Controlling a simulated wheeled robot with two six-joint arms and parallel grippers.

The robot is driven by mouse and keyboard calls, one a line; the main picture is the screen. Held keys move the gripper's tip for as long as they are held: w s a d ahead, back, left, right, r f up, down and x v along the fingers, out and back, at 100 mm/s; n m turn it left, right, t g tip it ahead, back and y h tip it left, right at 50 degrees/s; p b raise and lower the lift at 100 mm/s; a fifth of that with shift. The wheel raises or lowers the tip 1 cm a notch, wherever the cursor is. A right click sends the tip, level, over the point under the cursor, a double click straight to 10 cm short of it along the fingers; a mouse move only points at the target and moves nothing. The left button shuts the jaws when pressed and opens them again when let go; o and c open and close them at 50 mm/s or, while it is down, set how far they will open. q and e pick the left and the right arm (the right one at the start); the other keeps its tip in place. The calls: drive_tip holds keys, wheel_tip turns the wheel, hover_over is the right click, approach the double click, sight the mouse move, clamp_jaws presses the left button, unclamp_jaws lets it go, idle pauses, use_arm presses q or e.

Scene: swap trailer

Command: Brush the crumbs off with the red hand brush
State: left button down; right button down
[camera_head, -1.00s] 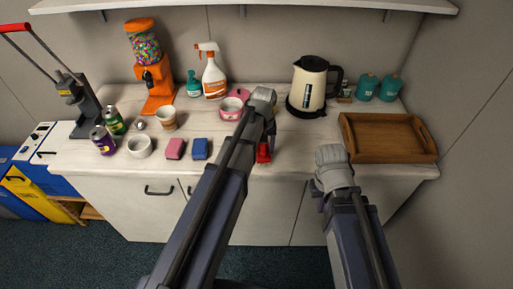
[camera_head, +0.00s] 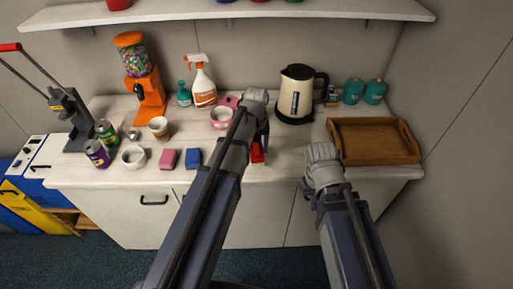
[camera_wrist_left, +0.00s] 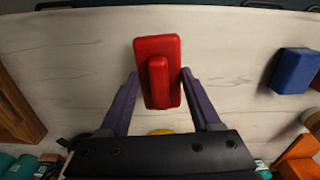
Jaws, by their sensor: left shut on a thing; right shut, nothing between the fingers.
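The red hand brush (camera_head: 257,153) is near the front edge of the white counter (camera_head: 225,172). My left gripper (camera_head: 261,137) is shut on it from above. In the left wrist view the brush (camera_wrist_left: 170,48) sits between the two fingers (camera_wrist_left: 158,80), with its raised red grip toward the gripper. Whether the brush touches the counter I cannot tell. My right gripper (camera_head: 312,190) is shut and empty in front of the counter, left of the tray, its fingertips mostly hidden. I cannot make out any crumbs.
A pink bowl (camera_head: 221,120), kettle (camera_head: 296,97), spray bottle (camera_head: 203,86) and wooden tray (camera_head: 374,141) stand around. A shelf (camera_head: 245,13) hangs above.

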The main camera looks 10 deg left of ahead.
use_arm(q)
drive_tip(key=shift+r+p, duration=0.5)
drive_tip(key=shift+r, duration=0.4)
wheel_tip(320, 180, up, 3)
drive_tip(key=p, duration=0.3)
drive_tip(key=shift+r, duration=0.1)
idle(1.0)
